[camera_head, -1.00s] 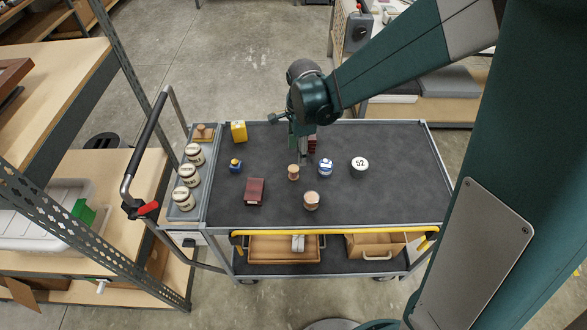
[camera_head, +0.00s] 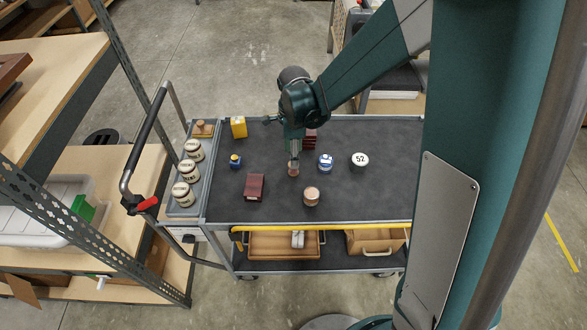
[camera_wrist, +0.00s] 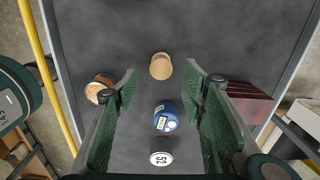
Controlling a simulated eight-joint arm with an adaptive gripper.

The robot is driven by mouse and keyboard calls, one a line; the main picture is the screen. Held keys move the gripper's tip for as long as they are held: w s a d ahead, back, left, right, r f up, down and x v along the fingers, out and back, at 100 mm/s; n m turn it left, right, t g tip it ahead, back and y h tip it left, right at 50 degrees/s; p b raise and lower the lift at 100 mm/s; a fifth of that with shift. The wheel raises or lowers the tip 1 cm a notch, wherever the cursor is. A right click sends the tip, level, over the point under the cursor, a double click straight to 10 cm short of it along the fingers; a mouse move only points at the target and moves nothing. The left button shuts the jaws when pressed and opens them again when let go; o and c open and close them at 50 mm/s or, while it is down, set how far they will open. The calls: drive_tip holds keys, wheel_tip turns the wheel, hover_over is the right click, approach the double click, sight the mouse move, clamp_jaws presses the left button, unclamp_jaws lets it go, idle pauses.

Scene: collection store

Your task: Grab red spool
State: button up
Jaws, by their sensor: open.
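A small spool (camera_head: 293,171) stands upright on the dark cart top, its side reddish-brown in the head view. In the wrist view the spool (camera_wrist: 160,67) shows a pale wooden face, and no clear red can be made out. My gripper (camera_head: 294,157) points down right over it and partly hides it. In the wrist view my gripper (camera_wrist: 160,72) is open, with the spool in the gap between the fingertips. I cannot tell whether the fingertips reach down beside it. Nothing is held.
A blue-and-white jar (camera_head: 326,163), a white-lidded jar marked 52 (camera_head: 359,160) and a tan-topped jar (camera_head: 311,196) stand nearby. A dark red box (camera_head: 254,187) and a red stack (camera_head: 310,138) lie on either side. A yellow block (camera_head: 238,127) and blue bottle (camera_head: 235,160) are farther left.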

drive_tip(key=shift+f, duration=0.75)
drive_tip(key=shift+f, duration=0.1)
drive_tip(key=shift+w+f+b, duration=0.1)
drive_tip(key=shift+f+b, duration=0.25)
drive_tip(key=shift+f, duration=2.15)
drive_tip(key=c, duration=0.9)
